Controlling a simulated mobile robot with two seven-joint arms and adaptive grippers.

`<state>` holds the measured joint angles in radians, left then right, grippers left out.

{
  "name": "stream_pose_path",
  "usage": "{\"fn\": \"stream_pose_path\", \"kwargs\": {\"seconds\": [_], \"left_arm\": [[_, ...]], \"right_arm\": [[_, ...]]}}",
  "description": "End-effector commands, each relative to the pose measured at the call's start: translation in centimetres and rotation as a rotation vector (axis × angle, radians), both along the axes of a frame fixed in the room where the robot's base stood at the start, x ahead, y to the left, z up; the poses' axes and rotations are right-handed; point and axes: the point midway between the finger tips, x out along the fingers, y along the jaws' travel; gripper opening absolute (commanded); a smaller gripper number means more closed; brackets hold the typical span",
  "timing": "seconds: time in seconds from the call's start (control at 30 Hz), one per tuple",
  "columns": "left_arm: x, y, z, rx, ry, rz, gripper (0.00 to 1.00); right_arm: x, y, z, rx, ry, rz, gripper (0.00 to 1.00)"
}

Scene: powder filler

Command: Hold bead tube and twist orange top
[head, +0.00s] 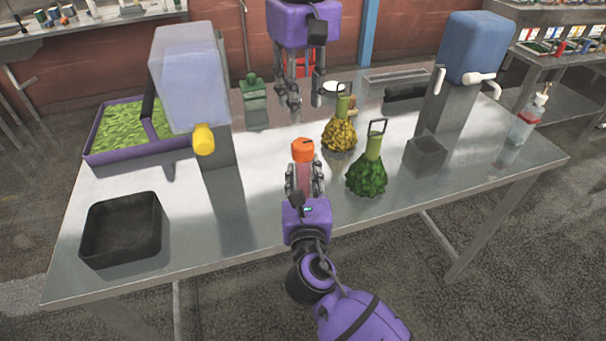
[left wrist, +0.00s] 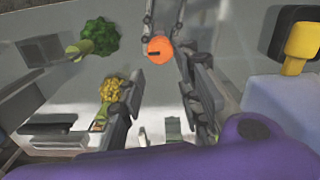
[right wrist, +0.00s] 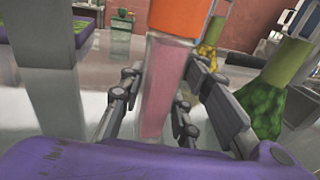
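The bead tube (head: 304,174) is a clear tube with pinkish contents, upright over the middle of the table. Its orange top (head: 303,150) is on it and shows from above in the left wrist view (left wrist: 158,50). My right gripper (head: 304,178) has its fingers on both sides of the tube, below the top; the tube also shows between them in the right wrist view (right wrist: 163,90). Whether its base touches the table is hidden. My left gripper (head: 298,98) is open and empty, farther back and above the table, apart from the orange top.
Yellow (head: 341,135) and green (head: 368,178) bead-like bundles stand right of the tube. A dispenser with a yellow nozzle (head: 203,139) is left; a blue-topped one (head: 474,48) is right. A black tray (head: 121,229) lies front left. The table front centre is clear.

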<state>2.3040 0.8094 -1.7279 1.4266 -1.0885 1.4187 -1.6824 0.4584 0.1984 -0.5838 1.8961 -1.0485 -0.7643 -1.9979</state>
Motion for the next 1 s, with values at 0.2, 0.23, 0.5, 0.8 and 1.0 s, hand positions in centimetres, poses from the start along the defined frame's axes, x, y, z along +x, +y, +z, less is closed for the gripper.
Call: {"fn": "stream_pose_path", "kwargs": {"seconds": [0.2,0.23,0.5,0.8,1.0], "left_arm": [[0.0,0.0,0.0,0.0,0.0,0.0,0.36],[0.1,0.0,0.1,-0.004,-0.002,0.002,0.4],[0.2,0.2,0.5,-0.007,-0.002,0.268,0.42],[0.3,0.3,0.9,-0.008,0.0,0.924,0.42],[0.4,0.4,1.1,-0.007,0.001,1.369,0.42]], "right_arm": [[0.0,0.0,0.0,0.0,0.0,0.0,0.0],[0.0,0.0,0.0,0.0,0.0,0.0,0.0],[0.0,0.0,0.0,0.0,0.0,0.0,0.0],[0.0,0.0,0.0,0.0,0.0,0.0,0.0],[0.0,0.0,0.0,0.0,0.0,0.0,0.0]]}}
